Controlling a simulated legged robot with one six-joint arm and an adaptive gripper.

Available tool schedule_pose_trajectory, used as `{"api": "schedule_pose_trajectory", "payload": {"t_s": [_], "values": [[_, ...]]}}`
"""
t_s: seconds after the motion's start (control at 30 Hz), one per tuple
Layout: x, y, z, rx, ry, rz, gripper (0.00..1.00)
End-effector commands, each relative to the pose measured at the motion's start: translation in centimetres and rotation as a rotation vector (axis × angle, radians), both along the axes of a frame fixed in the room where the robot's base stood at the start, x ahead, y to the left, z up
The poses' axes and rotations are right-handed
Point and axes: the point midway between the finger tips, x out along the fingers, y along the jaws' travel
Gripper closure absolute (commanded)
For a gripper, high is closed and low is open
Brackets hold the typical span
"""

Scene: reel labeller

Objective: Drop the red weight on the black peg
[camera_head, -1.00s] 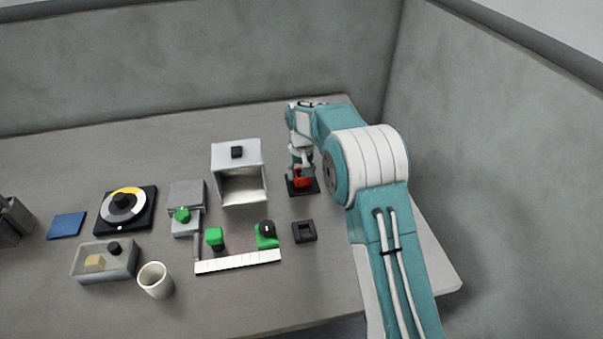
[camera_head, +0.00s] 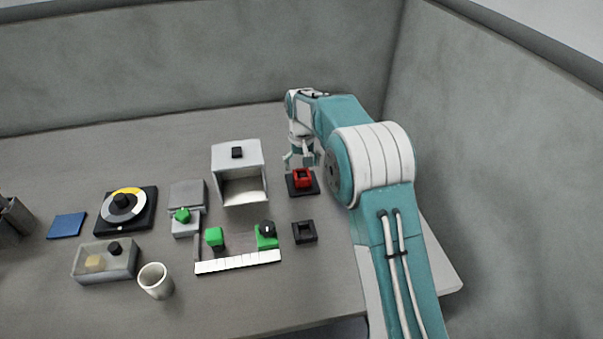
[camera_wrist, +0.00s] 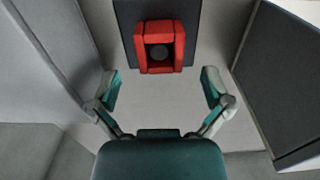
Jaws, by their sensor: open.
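The red weight (camera_head: 303,179), a square block with a square hole, sits on a dark square base (camera_head: 291,190) to the right of the white box. In the wrist view the red weight (camera_wrist: 160,46) lies on the dark plate (camera_wrist: 125,14), with a round dark peg top (camera_wrist: 159,52) showing inside its hole. My gripper (camera_head: 302,160) is just above and behind the weight, apart from it. In the wrist view my gripper (camera_wrist: 161,84) is open and empty, its fingers spread wide below the weight in the picture.
A white open box (camera_head: 238,160) stands left of the weight. A black square socket (camera_head: 305,232) lies in front of it. Green blocks (camera_head: 214,238), a white strip (camera_head: 238,262), a dial (camera_head: 124,208), a grey tray (camera_head: 104,263) and a white cup (camera_head: 155,281) are further left.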

Motion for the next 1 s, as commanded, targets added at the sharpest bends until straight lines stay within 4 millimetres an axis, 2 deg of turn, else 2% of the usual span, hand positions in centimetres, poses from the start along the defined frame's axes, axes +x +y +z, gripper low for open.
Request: {"api": "schedule_pose_trajectory", "payload": {"t_s": [0.1,0.3,0.5,0.77,0.87,1.0], "values": [[0.1,0.0,2.7,0.001,-0.005,0.0,0.0],[0.0,0.0,6.5,0.001,-0.003,0.0,0.0],[0.0,0.0,8.3,0.0,0.0,0.0,0.0],[-0.2,-0.2,8.9,0.001,-0.004,-0.002,0.0],[-1.0,-0.9,10.4,0.005,-0.021,-0.009,0.0],[-3.1,-2.4,13.3,0.014,-0.059,-0.024,0.0]]}}
